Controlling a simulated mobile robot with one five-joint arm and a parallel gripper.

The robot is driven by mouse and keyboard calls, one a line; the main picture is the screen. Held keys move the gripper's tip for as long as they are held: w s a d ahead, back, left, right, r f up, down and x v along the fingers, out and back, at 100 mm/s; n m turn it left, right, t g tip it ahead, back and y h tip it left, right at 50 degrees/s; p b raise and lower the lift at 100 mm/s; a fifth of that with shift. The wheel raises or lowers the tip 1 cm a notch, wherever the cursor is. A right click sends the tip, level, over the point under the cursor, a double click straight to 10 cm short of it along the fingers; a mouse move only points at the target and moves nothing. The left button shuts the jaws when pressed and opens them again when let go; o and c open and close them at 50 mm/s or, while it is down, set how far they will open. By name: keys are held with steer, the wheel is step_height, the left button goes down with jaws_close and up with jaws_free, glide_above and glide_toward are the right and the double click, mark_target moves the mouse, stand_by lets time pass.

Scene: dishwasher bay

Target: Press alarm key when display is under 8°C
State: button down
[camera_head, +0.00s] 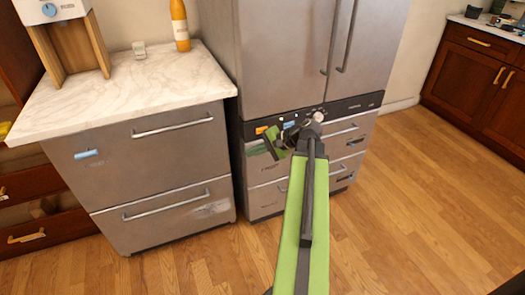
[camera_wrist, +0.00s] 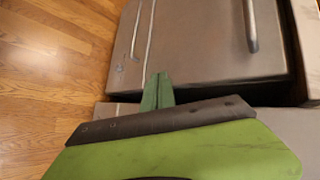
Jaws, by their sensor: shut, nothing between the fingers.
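A dark control strip (camera_head: 345,106) runs across the tall grey appliance (camera_head: 280,60), below its upper doors, in the head view. A small orange patch (camera_head: 261,130) and a blue patch (camera_head: 289,124) show on it; I cannot read any temperature or tell which one is the display. I cannot pick out the alarm key, and my arm hides part of the strip.
A marble-topped grey drawer unit (camera_head: 130,95) stands left of the appliance, with an orange bottle (camera_head: 180,25) and a white-and-wood device (camera_head: 70,40) on top. Wood floor (camera_head: 400,200) is open at the right, before dark red cabinets (camera_head: 470,75).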

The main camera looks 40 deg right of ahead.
mark_target(262, 130)
steer(key=s+d+m+t+h+b, duration=0.1)
steer(key=s+d+m+t+b, duration=0.1)
steer(key=s+d, duration=0.3)
steer(key=d+m, duration=0.1)
steer(key=d, duration=0.2)
steer(key=shift+f+t, duration=0.2)
steer(key=shift+t, duration=0.2)
steer(key=shift+d, duration=0.1)
steer(key=w+d, duration=0.3)
steer(key=w, duration=0.5)
steer(key=shift+d, duration=0.15)
steer(key=shift+w, duration=0.15)
stand_by(1.1)
steer(key=shift+w+d, duration=0.15)
steer(key=shift+w, duration=0.2)
